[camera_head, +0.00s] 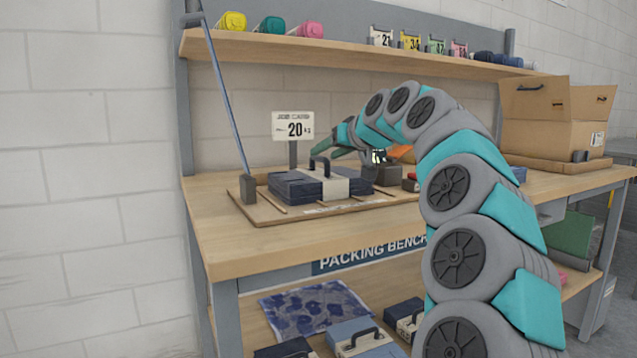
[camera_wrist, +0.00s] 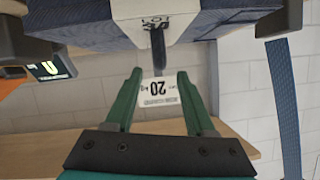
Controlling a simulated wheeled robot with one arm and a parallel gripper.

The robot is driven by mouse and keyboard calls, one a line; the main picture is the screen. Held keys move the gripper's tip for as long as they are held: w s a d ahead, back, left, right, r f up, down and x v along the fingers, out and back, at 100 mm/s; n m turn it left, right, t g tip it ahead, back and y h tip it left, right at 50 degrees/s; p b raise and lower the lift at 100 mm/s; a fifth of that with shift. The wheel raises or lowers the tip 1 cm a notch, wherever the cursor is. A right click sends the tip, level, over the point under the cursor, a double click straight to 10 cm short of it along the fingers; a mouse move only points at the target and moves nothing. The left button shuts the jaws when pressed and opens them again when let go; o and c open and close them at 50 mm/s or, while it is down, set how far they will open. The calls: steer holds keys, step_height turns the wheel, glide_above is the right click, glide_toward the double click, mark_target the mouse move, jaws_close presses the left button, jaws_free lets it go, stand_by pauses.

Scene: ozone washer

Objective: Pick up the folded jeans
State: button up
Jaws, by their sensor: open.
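The folded jeans (camera_head: 296,188) are a flat dark-blue stack with a pale band and a black carry handle (camera_head: 320,166). They lie on a thin board on the packing bench. In the wrist view, which is upside down, the jeans (camera_wrist: 80,22) fill the top, with the band (camera_wrist: 150,24) and handle (camera_wrist: 158,50) facing me. My gripper (camera_wrist: 157,76) has two green fingers spread apart and empty. The handle appears between and beyond the fingertips; I cannot tell the exact gap.
A blue strap (camera_head: 226,95) rises at the left. An open cardboard box (camera_head: 548,115) stands right, under a shelf (camera_head: 350,57). The bench's front left is clear.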

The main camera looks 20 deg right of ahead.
mark_target(320, 158)
steer(key=x, duration=0.4)
steer(key=shift+w+f, duration=0.15)
steer(key=shift+f, duration=0.2)
steer(key=shift+c, duration=0.2)
jaws_close()
stand_by(0.9)
